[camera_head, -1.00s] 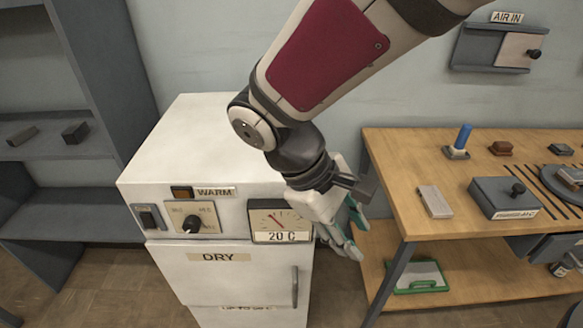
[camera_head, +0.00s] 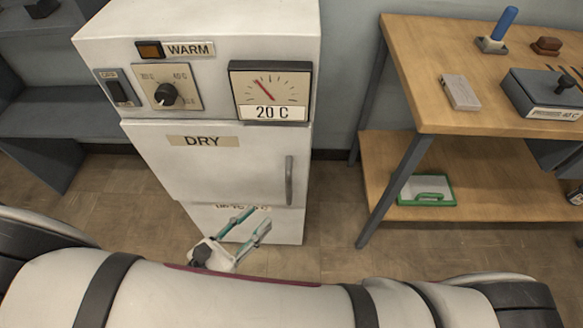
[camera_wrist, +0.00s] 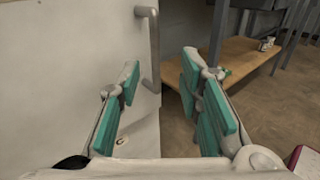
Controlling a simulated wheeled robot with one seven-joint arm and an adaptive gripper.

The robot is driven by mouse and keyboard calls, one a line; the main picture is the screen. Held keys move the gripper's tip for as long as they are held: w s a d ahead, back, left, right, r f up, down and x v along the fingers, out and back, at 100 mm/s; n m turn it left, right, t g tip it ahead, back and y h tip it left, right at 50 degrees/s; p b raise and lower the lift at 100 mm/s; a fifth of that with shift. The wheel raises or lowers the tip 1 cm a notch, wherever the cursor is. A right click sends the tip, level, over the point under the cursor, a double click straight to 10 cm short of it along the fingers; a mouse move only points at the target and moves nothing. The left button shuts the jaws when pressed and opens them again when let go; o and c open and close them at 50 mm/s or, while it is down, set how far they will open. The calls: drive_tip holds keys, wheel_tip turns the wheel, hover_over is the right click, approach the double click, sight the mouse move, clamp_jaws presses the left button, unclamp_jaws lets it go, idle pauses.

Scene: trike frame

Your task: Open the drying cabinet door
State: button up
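The white drying cabinet (camera_head: 190,50) has a door (camera_head: 235,165) labelled DRY, which looks shut. A grey vertical bar handle (camera_head: 289,180) is on the door's right side. My gripper (camera_head: 255,218) is in front of the lower part of the cabinet, below and left of the handle in the head view, with its teal-padded fingers apart. In the wrist view my gripper (camera_wrist: 165,95) is open and empty, and the handle (camera_wrist: 149,45) stands ahead between the finger directions, nearer the left finger. I see no contact with the handle.
A wooden workbench (camera_head: 430,105) with a lower shelf stands right of the cabinet, a floor gap between them. A green-edged item (camera_head: 425,190) lies on that shelf. A dark shelf unit (camera_head: 60,100) is at the left. The cabinet's panel has a dial (camera_head: 270,90) reading 20 C and a knob.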

sight(287, 189)
drive_tip(key=shift+n+t+y, duration=0.4)
drive_tip(key=shift+n+t, duration=0.2)
drive_tip(key=x, duration=0.4)
drive_tip(key=f+b+x, duration=0.1)
drive_tip(key=x, duration=0.3)
drive_tip(key=f+b+x, duration=0.1)
drive_tip(key=x, duration=0.3)
drive_tip(key=shift+w+d, duration=0.2)
drive_tip(key=shift+w, duration=0.15)
clamp_jaws()
